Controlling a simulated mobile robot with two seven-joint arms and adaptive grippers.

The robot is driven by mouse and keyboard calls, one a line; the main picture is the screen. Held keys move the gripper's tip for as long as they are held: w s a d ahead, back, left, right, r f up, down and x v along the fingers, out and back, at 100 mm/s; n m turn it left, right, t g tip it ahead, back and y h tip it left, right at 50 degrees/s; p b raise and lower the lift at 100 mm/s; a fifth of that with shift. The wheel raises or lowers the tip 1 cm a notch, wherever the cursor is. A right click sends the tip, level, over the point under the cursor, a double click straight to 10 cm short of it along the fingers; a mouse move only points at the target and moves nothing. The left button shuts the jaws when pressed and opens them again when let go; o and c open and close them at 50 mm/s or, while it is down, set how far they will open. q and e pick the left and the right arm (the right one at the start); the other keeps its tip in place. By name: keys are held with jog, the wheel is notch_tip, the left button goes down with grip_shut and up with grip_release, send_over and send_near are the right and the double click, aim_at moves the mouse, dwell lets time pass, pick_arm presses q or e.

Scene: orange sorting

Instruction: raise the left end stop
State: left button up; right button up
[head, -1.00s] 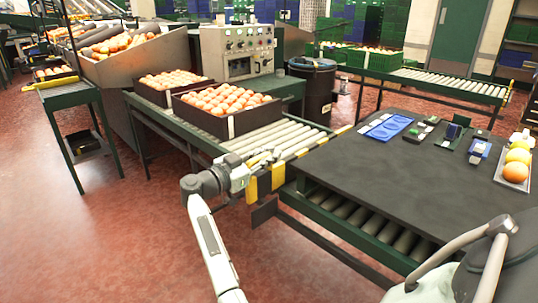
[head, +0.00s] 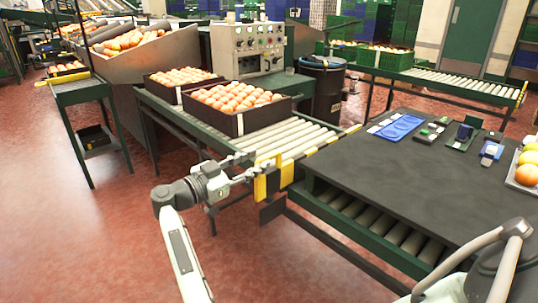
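A yellow-and-black striped end stop (head: 273,182) stands across the near end of the left roller conveyor (head: 290,138), by the gap to the black-topped table.
Two dark crates of oranges stand on the conveyor, the nearer one (head: 238,122) closest to the stop. The black table (head: 400,170) at right holds blue trays, small devices and a tray of fruit. Red floor (head: 100,240) is open at left.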

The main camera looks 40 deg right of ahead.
jog(key=a, duration=0.4)
jog(key=shift+s, duration=0.15)
dwell(0.4)
